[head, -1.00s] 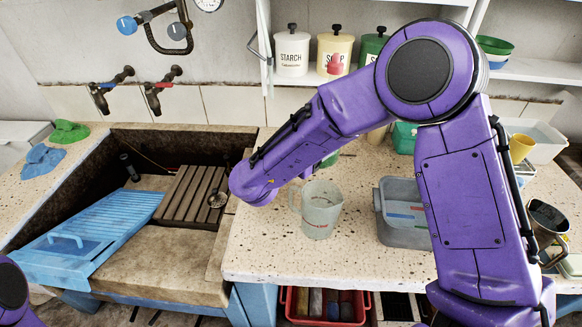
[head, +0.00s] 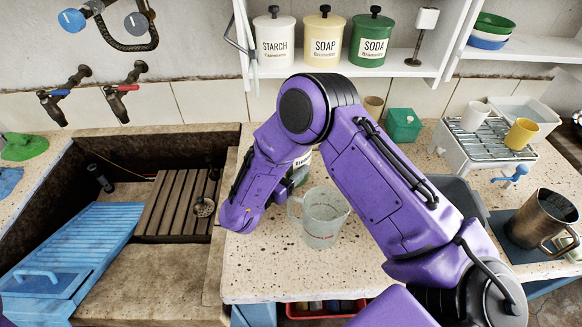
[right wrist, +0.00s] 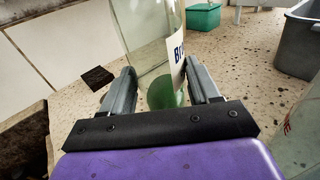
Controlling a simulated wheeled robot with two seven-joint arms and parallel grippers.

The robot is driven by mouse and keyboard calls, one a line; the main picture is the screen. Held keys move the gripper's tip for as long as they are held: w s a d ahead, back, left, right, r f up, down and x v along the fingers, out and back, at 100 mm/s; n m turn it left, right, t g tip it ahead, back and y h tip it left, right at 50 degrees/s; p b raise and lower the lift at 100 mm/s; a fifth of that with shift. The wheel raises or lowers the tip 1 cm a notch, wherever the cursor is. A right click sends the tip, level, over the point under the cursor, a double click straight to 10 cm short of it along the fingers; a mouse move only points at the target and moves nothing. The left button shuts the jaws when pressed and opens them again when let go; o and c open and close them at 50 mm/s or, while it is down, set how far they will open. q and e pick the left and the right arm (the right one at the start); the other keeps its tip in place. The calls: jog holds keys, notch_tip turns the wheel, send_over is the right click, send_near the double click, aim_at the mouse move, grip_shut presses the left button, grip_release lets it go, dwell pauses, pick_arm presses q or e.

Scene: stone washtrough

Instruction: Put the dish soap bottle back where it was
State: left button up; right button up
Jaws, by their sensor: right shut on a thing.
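The dish soap bottle shows in the right wrist view as a clear bottle (right wrist: 148,30) with green low inside and a white label with dark letters. My right gripper (right wrist: 163,84) is shut on it, one finger on each side. The bottle looks upright. I cannot tell whether its base touches the counter. My left gripper is not in view.
A clear measuring jug (head: 322,222) stands close right of the bottle on the speckled counter (head: 275,275). A green box (head: 403,125) and a wire rack (head: 487,137) are farther back. The trough with its wooden slatted board (head: 176,200) lies left. Canisters (head: 323,38) stand on the shelf above.

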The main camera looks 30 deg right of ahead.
jog(key=shift+w+d+f, duration=0.15)
jog(key=shift+f, duration=0.5)
jog(key=shift+a+r, duration=0.1)
jog(key=shift+a, duration=0.1)
jog(key=o, duration=0.8)
jog(key=shift+f+b, duration=0.2)
jog(key=shift+b, duration=0.15)
jog(key=o, duration=0.5)
jog(key=shift+c, duration=0.2)
